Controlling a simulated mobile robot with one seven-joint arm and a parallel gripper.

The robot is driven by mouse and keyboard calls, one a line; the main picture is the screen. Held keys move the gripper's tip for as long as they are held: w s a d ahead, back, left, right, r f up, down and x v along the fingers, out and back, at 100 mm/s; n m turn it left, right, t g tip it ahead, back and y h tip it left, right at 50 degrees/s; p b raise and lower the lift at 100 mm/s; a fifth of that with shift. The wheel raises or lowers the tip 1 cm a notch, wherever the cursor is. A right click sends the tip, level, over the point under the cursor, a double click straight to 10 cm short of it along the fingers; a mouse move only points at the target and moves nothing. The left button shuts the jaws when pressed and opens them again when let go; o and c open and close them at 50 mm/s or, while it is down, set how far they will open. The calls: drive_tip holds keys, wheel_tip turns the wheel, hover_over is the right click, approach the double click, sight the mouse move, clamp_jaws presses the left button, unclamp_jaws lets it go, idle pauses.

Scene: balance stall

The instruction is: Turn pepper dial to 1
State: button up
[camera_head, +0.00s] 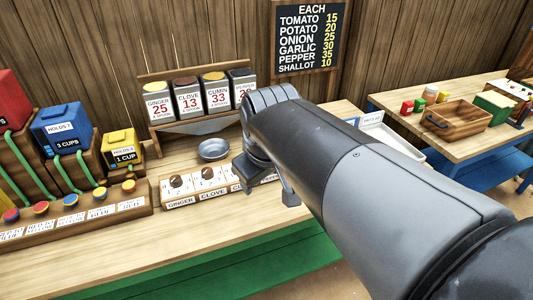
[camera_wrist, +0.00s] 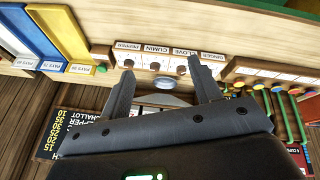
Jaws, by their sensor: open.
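The pepper dial (camera_wrist: 129,63) shows small in the wrist view under its PEPPER label (camera_wrist: 128,45), at the left end of a white dial panel. Its pointer setting is too small to read. In the head view my arm hides it. My gripper (camera_wrist: 161,66) is open and empty. Its left fingertip appears close to the pepper dial in the picture, but the gap in depth cannot be told. In the head view my gripper points down over the right part of the dial panel (camera_head: 190,200), its fingers partly hidden by my arm.
The ginger dial (camera_head: 176,182) and clove dial (camera_head: 207,173) sit left of my gripper. A metal bowl (camera_head: 214,149) stands behind them, below several spice bins (camera_head: 188,98). Coloured buttons (camera_head: 70,200) line the left. A white tray (camera_head: 385,140) lies right of my arm.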

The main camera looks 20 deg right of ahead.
drive_tip(key=w+d+f+n+g, duration=0.1)
drive_tip(key=w+d+n, duration=0.3)
drive_tip(key=w, duration=0.5)
drive_tip(key=w+d+f+n+g, duration=0.1)
drive_tip(key=w+n, duration=0.4)
drive_tip(key=w, duration=0.4)
drive_tip(key=w+d+f+n+g+y, duration=0.1)
drive_tip(key=w+d+f+n+g, duration=0.1)
drive_tip(key=w+d+f+n, duration=0.8)
drive_tip(key=w+f+m, duration=0.1)
drive_tip(key=f, duration=0.2)
drive_tip(key=a+f+m, duration=0.1)
drive_tip(key=f, duration=0.2)
drive_tip(key=w+f, duration=0.1)
drive_tip(key=f, duration=0.2)
drive_tip(key=shift+w+a+f+m, duration=0.2)
drive_tip(key=shift+w+a+m, duration=0.1)
drive_tip(key=shift+a+m, duration=0.1)
drive_tip(key=shift+c, duration=0.5)
drive_tip(key=c, duration=0.9)
